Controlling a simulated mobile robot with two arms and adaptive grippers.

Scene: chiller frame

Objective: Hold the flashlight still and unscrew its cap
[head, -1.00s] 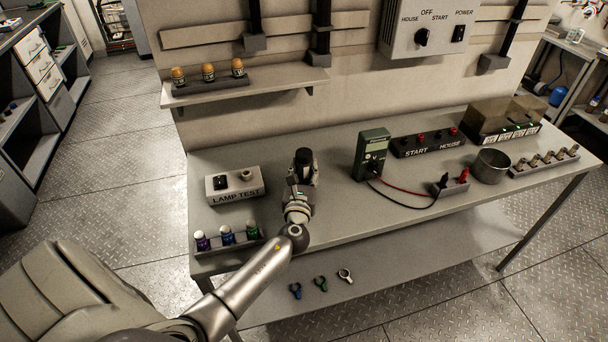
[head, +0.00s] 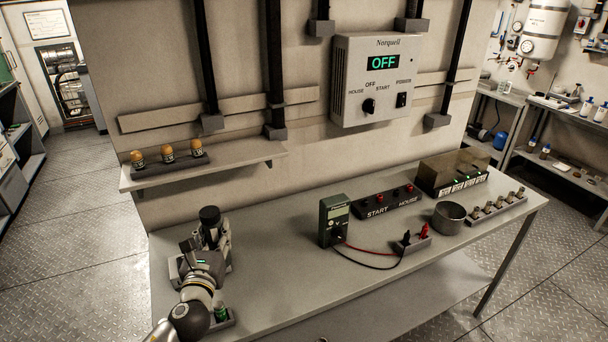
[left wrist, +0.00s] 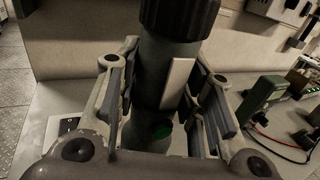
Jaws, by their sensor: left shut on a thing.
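The flashlight stands upright in my left gripper, black cap on top. Its dark cap (head: 209,215) shows above the gripper in the head view, at the left end of the bench. In the left wrist view its grey-green body (left wrist: 150,75) runs between the fingers, with the ribbed black cap (left wrist: 180,14) at the top edge. My left gripper (head: 210,236) is shut on the body, below the cap; its fingers (left wrist: 163,95) flank it in the wrist view. The cap sits on the body, its top cut off in the wrist view.
A green meter (head: 335,220) with leads, a metal cup (head: 449,217) and a fuse rack (head: 497,208) stand rightward on the bench (head: 285,280). A shelf (head: 200,172) with several orange-topped parts is behind. My left arm mostly hides the lamp test box. The bench's front middle is clear.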

